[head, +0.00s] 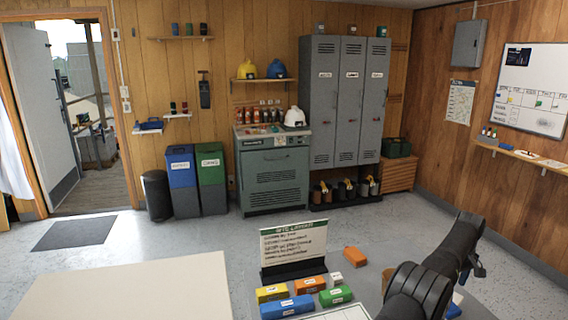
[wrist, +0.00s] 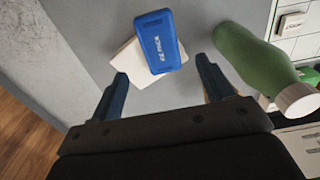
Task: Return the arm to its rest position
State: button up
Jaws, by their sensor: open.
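My gripper (wrist: 162,86) shows in the wrist view with its two blue-grey fingers spread wide. Nothing is between the fingertips. A blue pack (wrist: 160,42) with white lettering lies just beyond the fingertips, on top of a pale flat piece (wrist: 128,62), on a grey surface. A green bottle (wrist: 250,55) with a white cap lies on its side to the right of the fingers. In the head view my arm crosses the lower right, and I cannot make out the fingers there.
In the head view, a sign (head: 293,243) stands behind coloured boxes, among them blue (head: 287,307), green (head: 336,296) and yellow (head: 272,293). An orange block (head: 355,257) lies left of my arm. A bare beige surface (head: 130,290) fills the lower left. Lockers (head: 340,100) line the back wall.

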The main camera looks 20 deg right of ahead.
notch_tip(320, 180, down, 7)
jog(key=shift+f, duration=0.1)
jog(key=shift+d+r, duration=0.1)
jog(key=shift+r, duration=0.25)
notch_tip(320, 180, up, 4)
jog(key=shift+f, duration=0.2)
jog(key=s+r, duration=1.1)
jog(key=r, duration=0.1)
jog(key=w+a+n, duration=0.4)
jog(key=w+a, duration=2.5)
jog(key=shift+a+r+n, duration=0.15)
jog(key=shift+a+n, duration=0.05)
jog(key=shift+n, duration=0.2)
